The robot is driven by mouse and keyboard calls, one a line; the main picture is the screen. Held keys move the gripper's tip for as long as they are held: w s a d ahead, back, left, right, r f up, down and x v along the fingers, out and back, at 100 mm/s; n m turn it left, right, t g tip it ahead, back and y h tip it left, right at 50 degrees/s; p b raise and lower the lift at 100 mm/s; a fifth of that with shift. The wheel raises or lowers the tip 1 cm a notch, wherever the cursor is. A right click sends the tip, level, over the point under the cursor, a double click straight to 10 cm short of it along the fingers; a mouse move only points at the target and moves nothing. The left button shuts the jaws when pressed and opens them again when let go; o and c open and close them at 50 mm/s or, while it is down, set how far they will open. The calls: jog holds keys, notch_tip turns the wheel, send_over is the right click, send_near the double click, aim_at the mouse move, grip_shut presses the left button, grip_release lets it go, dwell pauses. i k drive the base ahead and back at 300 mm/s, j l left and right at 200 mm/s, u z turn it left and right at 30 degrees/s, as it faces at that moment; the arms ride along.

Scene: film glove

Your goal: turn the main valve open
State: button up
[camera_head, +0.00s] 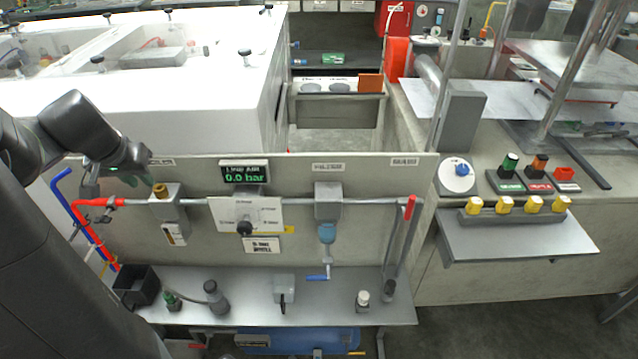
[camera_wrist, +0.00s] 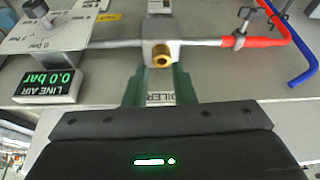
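The main valve's red handle (camera_head: 409,207) stands roughly upright at the right end of the pipe, below the MAIN label (camera_head: 405,161). The LINE AIR display (camera_head: 245,173) reads 0.0 bar; it also shows upside down in the wrist view (camera_wrist: 48,86). My gripper (camera_head: 122,182) is at the left end of the panel, far from the red handle. In the wrist view my gripper (camera_wrist: 159,90) has its two dark green fingers apart, with the oiler label seen between them and nothing held. The main valve is not in the wrist view.
The oiler block (camera_head: 167,203) with a brass fitting is near my gripper. A regulator knob (camera_head: 244,229) and a filter (camera_head: 327,203) lie along the pipe towards the red handle. Small parts stand on the shelf (camera_head: 240,312) below. A side bench (camera_head: 520,238) has yellow items.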

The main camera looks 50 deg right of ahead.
aim_at(407, 213)
jog(key=k+l+z, duration=0.1)
jog(key=z, duration=1.85)
